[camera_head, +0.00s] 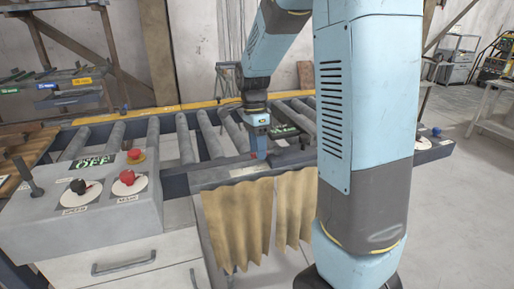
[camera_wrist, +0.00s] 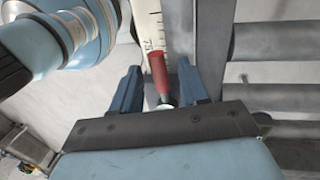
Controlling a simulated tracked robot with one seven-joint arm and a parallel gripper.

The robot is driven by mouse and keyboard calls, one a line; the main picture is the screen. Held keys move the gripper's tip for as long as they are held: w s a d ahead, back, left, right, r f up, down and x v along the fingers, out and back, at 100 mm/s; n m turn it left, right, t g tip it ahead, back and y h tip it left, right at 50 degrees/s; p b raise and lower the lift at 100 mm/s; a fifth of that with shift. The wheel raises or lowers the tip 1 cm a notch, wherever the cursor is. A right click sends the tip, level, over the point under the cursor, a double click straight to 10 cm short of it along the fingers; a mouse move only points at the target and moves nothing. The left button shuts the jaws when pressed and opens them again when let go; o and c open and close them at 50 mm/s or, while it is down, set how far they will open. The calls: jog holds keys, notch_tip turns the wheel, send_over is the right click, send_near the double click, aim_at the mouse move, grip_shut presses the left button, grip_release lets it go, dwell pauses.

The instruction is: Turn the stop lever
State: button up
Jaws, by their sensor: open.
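A red-handled lever (camera_wrist: 159,72), which looks like the stop lever, stands beside a white scale strip (camera_wrist: 150,25) in the wrist view. My gripper (camera_wrist: 158,88) is open, with one blue finger on each side of the lever. Gaps show between the handle and both fingers, and the lever's lower end is partly hidden behind the gripper body. In the head view my gripper (camera_head: 259,152) points down at the near rail of the roller conveyor (camera_head: 185,138). The lever is mostly hidden there by the fingers.
A grey control box (camera_head: 90,217) with red and black knobs and a joystick stands at the left. Tan curtain strips (camera_head: 238,222) hang below the conveyor's near rail. A yellow rail (camera_head: 150,112) runs along the far side. Open floor lies at the right.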

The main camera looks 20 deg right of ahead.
grip_shut()
dwell(0.4)
jog(key=shift+a, duration=0.1)
